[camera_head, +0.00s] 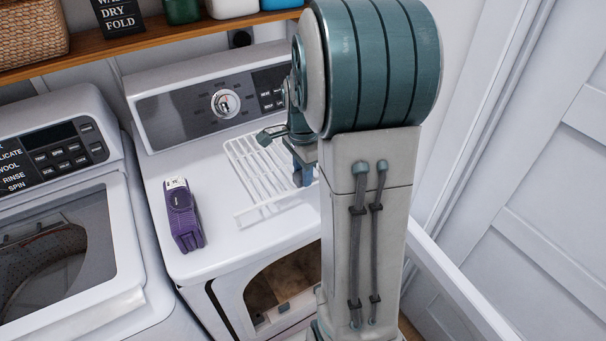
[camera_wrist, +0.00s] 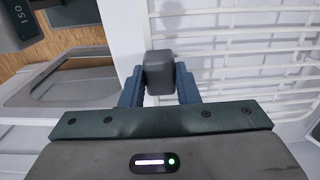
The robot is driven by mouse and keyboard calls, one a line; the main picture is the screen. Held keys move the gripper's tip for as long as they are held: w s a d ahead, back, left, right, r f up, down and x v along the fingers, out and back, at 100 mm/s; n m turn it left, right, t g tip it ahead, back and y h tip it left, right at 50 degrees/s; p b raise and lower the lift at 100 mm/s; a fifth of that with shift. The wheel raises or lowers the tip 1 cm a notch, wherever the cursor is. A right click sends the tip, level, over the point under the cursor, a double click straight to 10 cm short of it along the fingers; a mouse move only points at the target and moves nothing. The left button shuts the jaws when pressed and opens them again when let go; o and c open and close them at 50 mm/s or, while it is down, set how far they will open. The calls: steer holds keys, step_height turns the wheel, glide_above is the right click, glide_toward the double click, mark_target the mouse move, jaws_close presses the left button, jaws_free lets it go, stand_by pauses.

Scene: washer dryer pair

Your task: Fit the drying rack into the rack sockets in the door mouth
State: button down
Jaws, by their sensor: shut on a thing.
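The white wire drying rack (camera_head: 262,172) is over the right-hand machine's top, beside my arm; I cannot tell whether it touches that top. Its bars fill the right of the wrist view (camera_wrist: 250,42). My gripper (camera_head: 303,178) is shut on the rack at a dark grey block, which sits between the blue fingers in the wrist view (camera_wrist: 158,85). The door mouth (camera_head: 282,282) shows below the front edge, lower and partly behind my arm. A light piece with a grey patch (camera_head: 285,308) is at its lower edge; I cannot make out the sockets clearly.
The open door (camera_head: 455,285) extends to the right of my arm. A purple and white object (camera_head: 184,215) lies on the machine's top, left of the rack. A second machine (camera_head: 60,240) stands at left. A wooden shelf (camera_head: 160,36) with a basket and containers runs above.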

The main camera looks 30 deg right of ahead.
steer(key=shift+f, duration=0.9)
steer(key=shift+f, duration=0.2)
steer(key=c, duration=1.1)
jaws_free()
steer(key=shift+r, duration=0.1)
